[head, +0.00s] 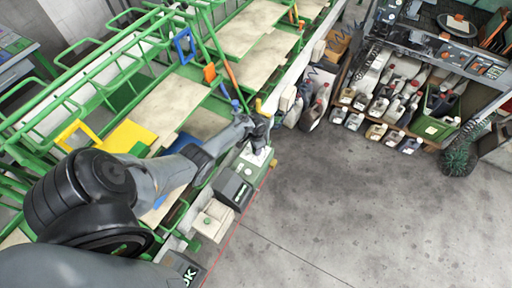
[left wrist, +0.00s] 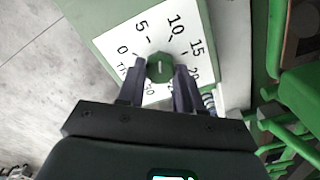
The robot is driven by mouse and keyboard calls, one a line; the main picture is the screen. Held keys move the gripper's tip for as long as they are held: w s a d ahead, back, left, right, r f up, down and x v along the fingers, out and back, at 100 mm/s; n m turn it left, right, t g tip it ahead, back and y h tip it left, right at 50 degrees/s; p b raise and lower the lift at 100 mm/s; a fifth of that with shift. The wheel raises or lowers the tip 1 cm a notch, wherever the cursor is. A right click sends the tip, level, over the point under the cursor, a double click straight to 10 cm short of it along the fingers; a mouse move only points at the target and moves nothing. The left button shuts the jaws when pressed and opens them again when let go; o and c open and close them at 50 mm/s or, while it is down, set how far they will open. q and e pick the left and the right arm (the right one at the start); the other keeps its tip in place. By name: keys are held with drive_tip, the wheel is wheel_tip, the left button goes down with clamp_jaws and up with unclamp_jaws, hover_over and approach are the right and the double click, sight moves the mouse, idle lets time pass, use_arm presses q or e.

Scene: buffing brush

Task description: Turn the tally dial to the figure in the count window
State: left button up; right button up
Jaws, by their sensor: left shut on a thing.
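The tally dial is a round green knob (left wrist: 159,68) on a white printed scale (left wrist: 190,28) in the left wrist view. The figures 0, 5, 10, 15 and 20 show; lower figures and lettering are partly covered by my fingers. A short pale mark on the knob runs about up and down in the picture, toward the gap between 5 and 10. My left gripper (left wrist: 159,88) is shut on the knob, one finger on each side. In the head view my left gripper (head: 260,128) is above the white dial plate (head: 256,156). I cannot make out the count window.
A dark grey box (head: 233,187) and a pale box with a green button (head: 211,220) stand beside the dial unit. Green-framed racks (head: 150,60) run along the left. Shelves of bottles (head: 390,100) stand at upper right. The concrete floor (head: 350,210) is clear.

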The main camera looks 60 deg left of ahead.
use_arm(q)
drive_tip(key=m, duration=0.2)
drive_tip(key=shift+m, duration=0.4)
drive_tip(key=m, duration=0.2)
drive_tip(key=shift+m, duration=0.4)
drive_tip(key=m+b, duration=0.1)
drive_tip(key=m, duration=0.4)
drive_tip(key=shift+f+b, duration=0.1)
drive_tip(key=shift+b, duration=0.25)
drive_tip(key=m+b, duration=0.2)
drive_tip(key=m, duration=0.4)
drive_tip(key=m+b, duration=0.2)
drive_tip(key=m, duration=0.1)
drive_tip(key=shift+s, duration=0.1)
drive_tip(key=shift+m+b, duration=0.95)
drive_tip(key=shift+m, duration=0.35)
drive_tip(key=o, duration=1)
